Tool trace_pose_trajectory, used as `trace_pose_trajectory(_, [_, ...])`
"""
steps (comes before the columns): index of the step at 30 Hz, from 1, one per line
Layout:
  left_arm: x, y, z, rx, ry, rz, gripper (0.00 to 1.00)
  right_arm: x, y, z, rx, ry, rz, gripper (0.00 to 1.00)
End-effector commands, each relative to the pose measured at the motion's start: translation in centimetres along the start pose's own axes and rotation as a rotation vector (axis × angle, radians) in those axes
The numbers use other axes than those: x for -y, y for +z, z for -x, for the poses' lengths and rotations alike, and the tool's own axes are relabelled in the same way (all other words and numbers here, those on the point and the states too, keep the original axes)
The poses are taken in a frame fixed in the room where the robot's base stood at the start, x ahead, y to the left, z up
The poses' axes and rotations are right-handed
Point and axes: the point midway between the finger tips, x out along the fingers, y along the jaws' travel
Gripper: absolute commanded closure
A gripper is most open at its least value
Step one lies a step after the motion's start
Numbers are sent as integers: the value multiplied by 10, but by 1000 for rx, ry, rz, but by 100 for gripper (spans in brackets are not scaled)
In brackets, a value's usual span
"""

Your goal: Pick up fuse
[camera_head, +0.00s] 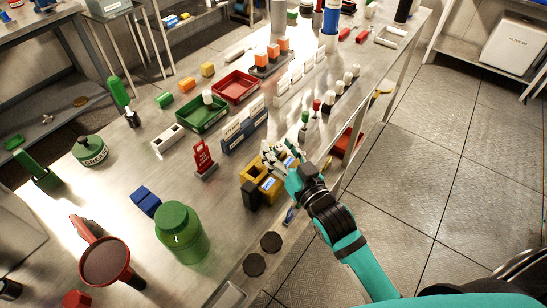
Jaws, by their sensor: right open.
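My right gripper (278,158) is in the middle of the picture, its arm coming in from the lower right. Its pale fingers are spread open over a yellow and black holder (250,175) near the bench's front edge. Small blue-faced pieces show at the holder, partly hidden by the fingers. I cannot tell whether one of them is the fuse, or whether the fingers touch anything. A dark blue rack (243,133) with white cards stands just behind the holder. My left gripper is not in view.
The metal bench (215,215) is crowded. Green (203,113) and red trays lie behind. Small upright red and green-topped pieces (316,106) stand beyond the hand. Open floor lies right.

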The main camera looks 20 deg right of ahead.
Motion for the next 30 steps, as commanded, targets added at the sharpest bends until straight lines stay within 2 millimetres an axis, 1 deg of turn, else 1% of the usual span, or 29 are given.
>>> trace_pose_trajectory(1, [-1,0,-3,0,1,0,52,0,1,-5,-2,-1,0,48])
trace_pose_trajectory(3, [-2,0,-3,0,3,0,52,0,0,-8,-1,-1,-1,48])
trace_pose_trajectory(9, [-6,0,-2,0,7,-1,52,0,0,-8,0,-1,-1,48])
trace_pose_trajectory(11, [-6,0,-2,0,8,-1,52,0,0,-8,0,-1,-1,55])
trace_pose_trajectory(21, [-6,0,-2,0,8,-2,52,0,0,-7,0,0,0,99])
trace_pose_trajectory(30, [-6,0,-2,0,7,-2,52,0,0,-7,0,-1,0,100])
